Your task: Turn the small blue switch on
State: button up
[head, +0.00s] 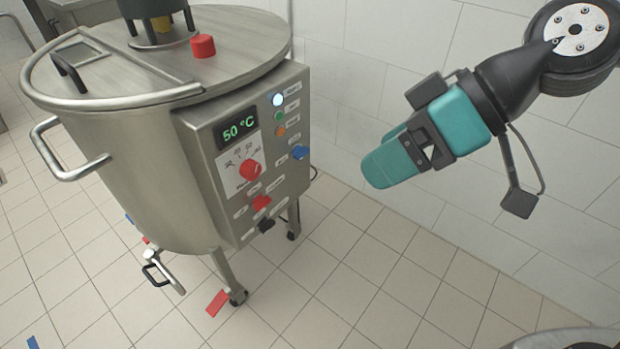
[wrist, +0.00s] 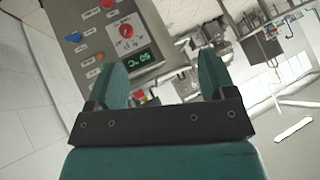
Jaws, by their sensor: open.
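The small blue switch (head: 300,153) sits on the right side of the control panel (head: 221,151), on the front of a steel tank (head: 150,160). It also shows in the wrist view (wrist: 73,37), at the upper left, to the left of the fingers. My gripper (head: 378,172) is teal and lies to the right of the panel, apart from it. In the wrist view its two fingers (wrist: 165,80) stand apart with nothing between them. How far the gripper is from the switch is hard to judge.
The panel also holds a red dial (head: 250,169), a red switch (head: 261,202), a black switch (head: 266,225), a display (head: 238,129) reading 50 °C and a lit white lamp (head: 277,99). A tiled wall (head: 370,70) stands behind. The tiled floor (head: 350,290) in front is mostly free.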

jog(key=w+a+f+n+t+y+b, duration=0.1)
jog(key=w+f+t+y+b, duration=0.1)
jog(key=w+f+b, duration=0.45)
jog(key=w+a+f+t+y+b, duration=0.1)
jog(key=w+f+y+b, duration=0.2)
jog(key=f+b, duration=0.6)
jog(key=m+t+b, duration=0.2)
jog(key=t+b, duration=0.5)
jog(key=b, duration=0.2)
send_near(305, 154)
jog(key=p+x, duration=1)
jog(key=p, duration=0.4)
jog(key=shift+c, duration=0.4)
jog(key=c, duration=0.9)
jog(key=shift+o, duration=0.2)
